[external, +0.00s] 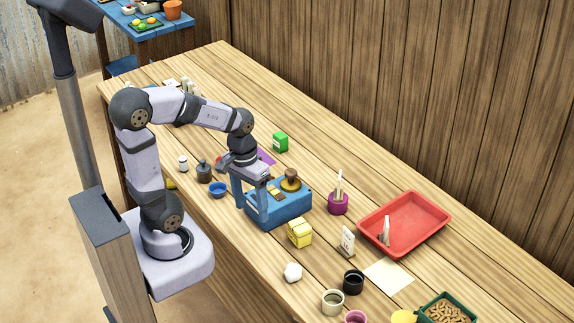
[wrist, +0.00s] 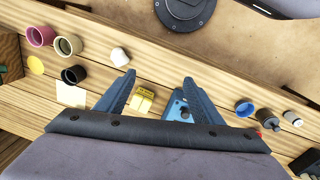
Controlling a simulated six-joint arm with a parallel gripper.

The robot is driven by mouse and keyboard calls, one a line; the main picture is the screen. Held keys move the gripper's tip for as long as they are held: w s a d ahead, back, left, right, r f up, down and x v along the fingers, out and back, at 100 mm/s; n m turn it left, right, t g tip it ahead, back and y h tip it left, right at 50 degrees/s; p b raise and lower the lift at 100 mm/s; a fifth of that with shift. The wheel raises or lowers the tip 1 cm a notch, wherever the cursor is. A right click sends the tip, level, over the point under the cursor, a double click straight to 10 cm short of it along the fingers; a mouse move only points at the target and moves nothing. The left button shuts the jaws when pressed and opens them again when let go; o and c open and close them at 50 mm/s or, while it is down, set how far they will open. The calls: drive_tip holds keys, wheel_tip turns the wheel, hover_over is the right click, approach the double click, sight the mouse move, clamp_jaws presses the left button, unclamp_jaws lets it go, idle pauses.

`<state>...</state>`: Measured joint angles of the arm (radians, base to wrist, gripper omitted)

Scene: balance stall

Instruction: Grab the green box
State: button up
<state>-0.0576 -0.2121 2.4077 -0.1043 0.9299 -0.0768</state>
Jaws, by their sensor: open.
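The green box (external: 281,142) stands upright on the wooden table, toward the back wall and near a purple sheet (external: 266,156). It does not show in the wrist view. My gripper (external: 251,207) is open, fingers pointing down, over or just in front of the blue box-shaped device (external: 290,212); I cannot tell whether they touch it. The green box is behind my gripper and slightly to its right, clear of the fingers. In the wrist view my gripper (wrist: 159,77) has its fingers wide apart, with nothing held between the tips.
A yellow box (external: 299,233) stands beside the blue device, and it also shows in the wrist view (wrist: 142,100). A magenta cup (external: 338,204) and a red tray (external: 375,238) are to the right. Small jars and a blue bowl (external: 218,189) are to the left.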

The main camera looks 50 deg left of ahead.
drive_tip(key=w+a+n+t+h+b, duration=0.1)
drive_tip(key=w+a+n+t+b, duration=0.1)
drive_tip(key=w+n, duration=0.4)
drive_tip(key=w+a+f+n+t+h+b, duration=0.1)
drive_tip(key=w+a+n+t+b, duration=0.1)
drive_tip(key=w+n, duration=0.4)
drive_tip(key=w+a+f+n+t+h+b, duration=0.1)
drive_tip(key=w+a+n+t+b, duration=0.2)
drive_tip(key=w+a+n, duration=0.3)
drive_tip(key=shift+w+a+f+h+b, duration=0.1)
drive_tip(key=shift+w+h+b, duration=0.45)
drive_tip(key=shift+w, duration=2)
drive_tip(key=w+a+n+t+y+b, duration=0.1)
drive_tip(key=w+a+n+t+b, duration=0.1)
drive_tip(key=w+a+n, duration=0.3)
drive_tip(key=w+a+n+t+y+b, duration=0.1)
drive_tip(key=a+n+t, duration=0.1)
drive_tip(key=a, duration=0.5)
drive_tip(key=n+t+y+b, duration=0.3)
drive_tip(key=n, duration=0.6)
hover_over(276, 137)
drive_tip(key=s, duration=0.5)
wheel_tip(276, 137, down, 3)
drive_tip(key=shift+w+f+p, duration=0.15)
drive_tip(key=shift+f+p, duration=0.25)
drive_tip(key=shift+f, duration=3.6)
